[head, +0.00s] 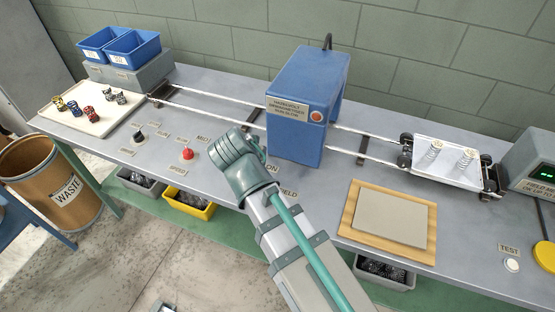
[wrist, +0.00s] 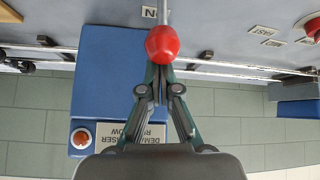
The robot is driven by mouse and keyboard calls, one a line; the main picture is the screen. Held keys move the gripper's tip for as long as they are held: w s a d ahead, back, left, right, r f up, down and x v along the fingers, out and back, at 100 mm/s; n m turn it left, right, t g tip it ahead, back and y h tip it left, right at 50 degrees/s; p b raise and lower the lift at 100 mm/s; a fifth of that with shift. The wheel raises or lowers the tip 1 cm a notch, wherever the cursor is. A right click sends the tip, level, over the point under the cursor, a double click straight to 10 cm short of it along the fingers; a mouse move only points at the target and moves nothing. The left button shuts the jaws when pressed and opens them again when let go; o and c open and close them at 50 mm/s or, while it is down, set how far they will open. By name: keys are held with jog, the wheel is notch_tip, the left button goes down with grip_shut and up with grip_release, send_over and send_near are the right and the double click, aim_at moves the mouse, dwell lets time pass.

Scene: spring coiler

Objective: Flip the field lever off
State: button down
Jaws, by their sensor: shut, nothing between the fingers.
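The field lever shows in the wrist view as a red ball knob (wrist: 162,44) on a thin metal shaft that runs to the top edge, beside a partly covered label. My gripper (wrist: 157,78) is shut and empty, its fingertips right at the knob. The knob overlaps the tips, so I cannot tell whether they touch. In the head view my arm covers the lever and the fingertips. A FIELD label (head: 287,193) and a partly covered ON label (head: 271,168) show beside my arm.
The blue demagnetiser housing (head: 303,105) stands just behind my arm, over rails. A red-knobbed lever (head: 187,153) and a black-knobbed lever (head: 139,135) stand to the left. A cart with springs (head: 440,160) sits on the right rails. A grey pad on a wooden board (head: 390,217) lies front right.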

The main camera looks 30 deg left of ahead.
jog(key=shift+s+d+f, duration=0.1)
jog(key=shift+s+f, duration=0.05)
jog(key=shift+s, duration=0.9)
jog(key=shift+s+f, duration=0.1)
jog(key=shift+s, duration=0.05)
jog(key=shift+s+d+f, duration=0.15)
jog(key=s+p+v, duration=0.1)
jog(key=p+v, duration=0.3)
jog(key=v, duration=0.5)
jog(key=shift+s+p, duration=0.25)
jog(key=shift+p, duration=0.05)
jog(key=shift+f, duration=0.1)
